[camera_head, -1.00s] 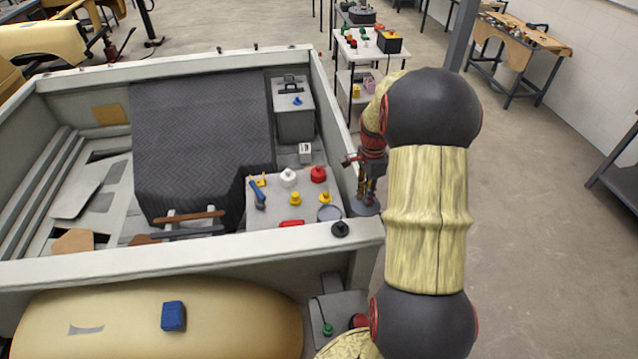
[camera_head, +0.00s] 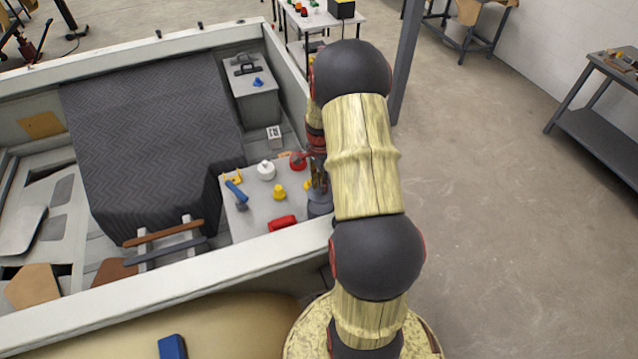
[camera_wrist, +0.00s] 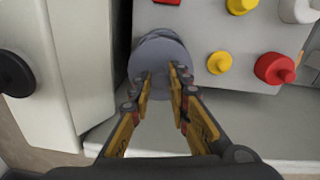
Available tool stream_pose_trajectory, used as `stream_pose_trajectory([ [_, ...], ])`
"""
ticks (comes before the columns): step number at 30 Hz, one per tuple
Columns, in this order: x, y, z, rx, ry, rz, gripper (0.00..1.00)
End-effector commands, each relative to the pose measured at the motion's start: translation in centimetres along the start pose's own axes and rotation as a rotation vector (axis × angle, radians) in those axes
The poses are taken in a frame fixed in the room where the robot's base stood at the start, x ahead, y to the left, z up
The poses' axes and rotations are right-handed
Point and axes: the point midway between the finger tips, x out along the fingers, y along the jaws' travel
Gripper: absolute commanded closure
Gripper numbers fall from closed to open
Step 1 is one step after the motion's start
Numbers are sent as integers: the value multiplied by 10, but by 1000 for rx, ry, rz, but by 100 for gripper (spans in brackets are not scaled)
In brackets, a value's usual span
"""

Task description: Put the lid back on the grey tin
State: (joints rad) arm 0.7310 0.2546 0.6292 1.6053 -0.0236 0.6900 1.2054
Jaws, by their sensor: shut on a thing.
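My gripper (camera_head: 319,188) is over the right edge of a small light-grey table (camera_head: 252,222). In the wrist view my gripper (camera_wrist: 161,80) is shut on the round grey lid (camera_wrist: 157,60). The lid also shows below the fingers in the head view (camera_head: 319,210). The grey tin (camera_wrist: 157,36) is almost wholly hidden under the lid. Only a curved grey edge shows past the lid's far side. The lid overlaps the tin from above; I cannot tell whether they touch or whether the lid sits level.
On the table stand a white pot (camera_head: 266,171), a red knobbed piece (camera_head: 297,161), yellow pieces (camera_head: 279,192), a blue-handled tool (camera_head: 236,191) and a red piece (camera_head: 282,223). A pale wall (camera_head: 150,283) runs along the near side. A black knob (camera_wrist: 15,73) is at left in the wrist view.

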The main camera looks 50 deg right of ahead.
Motion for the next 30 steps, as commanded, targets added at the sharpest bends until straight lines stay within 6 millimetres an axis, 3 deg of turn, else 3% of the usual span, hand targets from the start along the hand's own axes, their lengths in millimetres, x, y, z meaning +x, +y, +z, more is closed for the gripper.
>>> stream_pose_trajectory([
  [18, 52, -2, 0, 0, -1, 2, 99],
  [30, 59, -2, 0, 0, 0, 1, 99],
])
